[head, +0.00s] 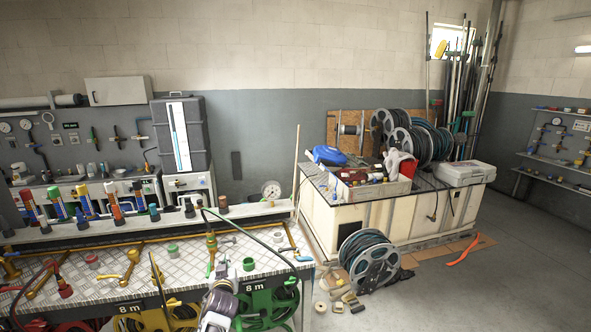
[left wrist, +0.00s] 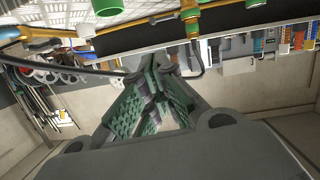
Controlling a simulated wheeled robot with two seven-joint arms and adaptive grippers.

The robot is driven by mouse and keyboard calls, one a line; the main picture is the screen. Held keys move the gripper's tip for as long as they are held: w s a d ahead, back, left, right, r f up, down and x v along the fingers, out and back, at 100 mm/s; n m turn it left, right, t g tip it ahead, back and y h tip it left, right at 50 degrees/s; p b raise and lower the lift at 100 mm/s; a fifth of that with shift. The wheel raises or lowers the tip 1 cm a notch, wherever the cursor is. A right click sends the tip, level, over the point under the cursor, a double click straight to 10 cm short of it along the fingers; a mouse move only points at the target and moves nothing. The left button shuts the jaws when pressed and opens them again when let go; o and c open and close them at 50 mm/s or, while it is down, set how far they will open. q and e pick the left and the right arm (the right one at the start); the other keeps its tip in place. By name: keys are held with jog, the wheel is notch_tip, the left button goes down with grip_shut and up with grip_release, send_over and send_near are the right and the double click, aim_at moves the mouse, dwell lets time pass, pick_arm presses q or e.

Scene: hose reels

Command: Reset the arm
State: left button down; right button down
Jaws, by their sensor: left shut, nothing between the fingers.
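My left gripper (head: 222,293) is at the bottom centre of the head view, in front of the front edge of the metal-topped bench (head: 185,262). In the left wrist view its green-padded fingers (left wrist: 155,68) are closed together with nothing between them. My right gripper is not in view.
Green (head: 268,306) and yellow (head: 172,318) hose reels hang under "8 m" labels at the bench front. A grey hose reel (head: 372,268) and small parts lie on the floor at right. A crate-like table (head: 350,220) stands behind; the floor at far right is clear.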

pick_arm(q)
jog(key=s+d+f+m+g+h, duration=0.1)
jog(key=s+d+f+m+h, duration=0.15)
jog(key=f, duration=0.75)
jog(key=s+d+f+m+g+h, duration=0.1)
jog(key=d+f+m, duration=0.25)
jog(key=f, duration=0.65)
jog(key=s+f+g+b, duration=0.1)
jog(key=s+f+g, duration=0.1)
jog(key=s+f, duration=0.7)
jog(key=s+f+g, duration=0.2)
jog(key=s+f, duration=0.4)
jog(key=f, duration=0.7)
jog(key=s+a+f+g+b, duration=0.1)
jog(key=s+a+f+g, duration=0.1)
jog(key=s+f, duration=0.7)
jog(key=s+a+f+g, duration=0.15)
jog(key=s+f, duration=0.45)
jog(key=s, duration=0.7)
jog(key=s+a+f+g, duration=0.1)
jog(key=s+f, duration=0.1)
jog(key=s, duration=0.7)
jog(key=s+a+f+g+b, duration=0.1)
jog(key=s+a+f+g, duration=0.1)
jog(key=s, duration=0.7)
jog(key=s+a+f+g+b, duration=0.1)
jog(key=s+f, duration=0.2)
jog(key=s, duration=0.6)
jog(key=shift+a+f, duration=0.3)
